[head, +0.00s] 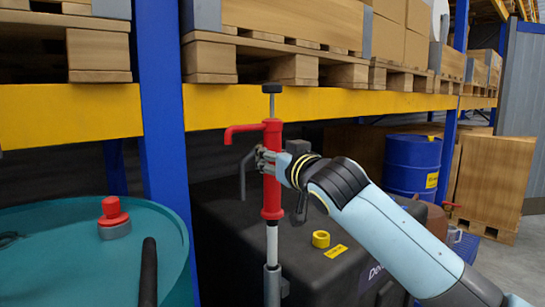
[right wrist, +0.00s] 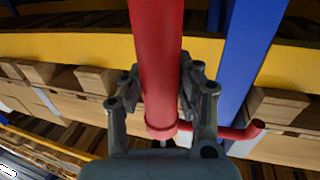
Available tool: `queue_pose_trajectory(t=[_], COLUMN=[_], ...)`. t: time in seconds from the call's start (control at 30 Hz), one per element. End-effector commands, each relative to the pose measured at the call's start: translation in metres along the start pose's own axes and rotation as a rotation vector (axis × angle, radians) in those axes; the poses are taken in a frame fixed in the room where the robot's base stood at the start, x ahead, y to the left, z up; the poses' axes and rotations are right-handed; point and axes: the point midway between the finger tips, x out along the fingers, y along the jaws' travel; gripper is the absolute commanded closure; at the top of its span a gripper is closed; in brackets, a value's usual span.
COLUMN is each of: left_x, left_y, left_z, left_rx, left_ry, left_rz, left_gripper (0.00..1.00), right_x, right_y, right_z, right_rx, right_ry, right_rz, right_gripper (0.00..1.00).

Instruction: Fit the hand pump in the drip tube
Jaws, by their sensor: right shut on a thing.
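The red hand pump (head: 272,195) stands upright in the head view, with a spout pointing left and a dark knob on its rod at the top. My right gripper (head: 266,163) is shut around the pump's body, which also fills the middle of the right wrist view (right wrist: 157,60) between the fingers (right wrist: 157,95). A pale pipe (head: 272,240) runs down from the pump. Its lower end meets the grey upright drip tube (head: 272,285) near the bottom edge; whether it is inside or in front, I cannot tell. My left gripper is out of view.
A teal drum (head: 180,235) with a red-topped grey fitting (head: 114,213) stands at left. A black tank (head: 225,220) carries a yellow ring (head: 320,239). A blue rack post (head: 162,110) and yellow beam (head: 300,106) stand close to the pump. A blue drum (head: 412,165) stands farther back.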

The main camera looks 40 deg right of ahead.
Motion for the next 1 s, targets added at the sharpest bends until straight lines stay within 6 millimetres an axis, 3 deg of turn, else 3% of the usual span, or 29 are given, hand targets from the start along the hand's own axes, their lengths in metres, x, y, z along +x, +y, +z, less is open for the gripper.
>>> queue_pose_trajectory(t=[1.0], left_x=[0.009], left_y=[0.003], left_z=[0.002], left_rx=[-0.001], left_ry=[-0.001], left_rz=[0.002], left_gripper=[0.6], right_x=[0.0], right_y=[0.0], right_z=[0.015], right_rx=[0.0], right_ry=[0.001], right_rz=[0.0], right_gripper=[1.0])
